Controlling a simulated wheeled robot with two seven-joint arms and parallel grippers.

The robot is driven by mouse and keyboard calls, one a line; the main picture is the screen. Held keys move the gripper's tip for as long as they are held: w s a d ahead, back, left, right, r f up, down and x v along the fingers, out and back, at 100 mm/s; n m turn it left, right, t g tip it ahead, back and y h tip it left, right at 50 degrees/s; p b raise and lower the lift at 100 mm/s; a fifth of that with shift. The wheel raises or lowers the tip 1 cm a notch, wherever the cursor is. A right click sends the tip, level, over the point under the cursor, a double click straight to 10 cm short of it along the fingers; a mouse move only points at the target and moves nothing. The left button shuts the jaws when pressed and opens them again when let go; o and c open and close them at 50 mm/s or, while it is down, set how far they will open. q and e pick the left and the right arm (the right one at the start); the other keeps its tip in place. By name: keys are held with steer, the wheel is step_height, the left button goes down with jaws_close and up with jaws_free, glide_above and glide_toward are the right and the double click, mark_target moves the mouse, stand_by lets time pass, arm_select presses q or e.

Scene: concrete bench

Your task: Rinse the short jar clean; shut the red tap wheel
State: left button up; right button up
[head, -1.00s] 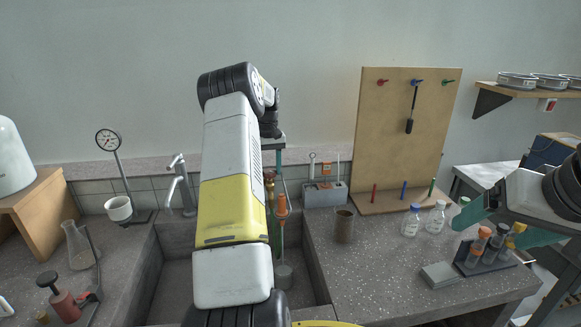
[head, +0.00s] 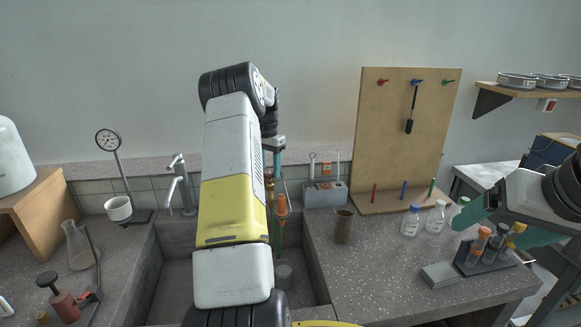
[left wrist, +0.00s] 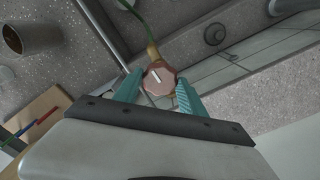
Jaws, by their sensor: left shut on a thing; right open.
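My left gripper (head: 277,165) is over the back of the sink (head: 180,285), partly hidden behind my left arm. In the left wrist view its teal fingers (left wrist: 158,88) are shut on the red tap wheel (left wrist: 159,77), which has a white mark. The wheel shows only partly in the head view (head: 269,178). An orange fitting (head: 281,204) with a green hose hangs beside it. My right gripper (head: 482,228) is open at the right, near a tube rack.
A brown cylinder (head: 344,227) stands on the bench right of the sink. Capped bottles (head: 411,222), the tube rack (head: 482,260) and a grey block (head: 440,275) are further right. A pegboard (head: 385,135) stands behind. A grey tap (head: 178,185) is at the sink's back left.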

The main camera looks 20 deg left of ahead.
mark_target(269, 171)
arm_select(q)
steer(key=shift+m, duration=0.3)
stand_by(0.4)
steer(key=o, duration=1.3)
step_height(269, 171, up, 8)
steer(key=shift+f, duration=0.25)
steer(key=shift+r, duration=0.15)
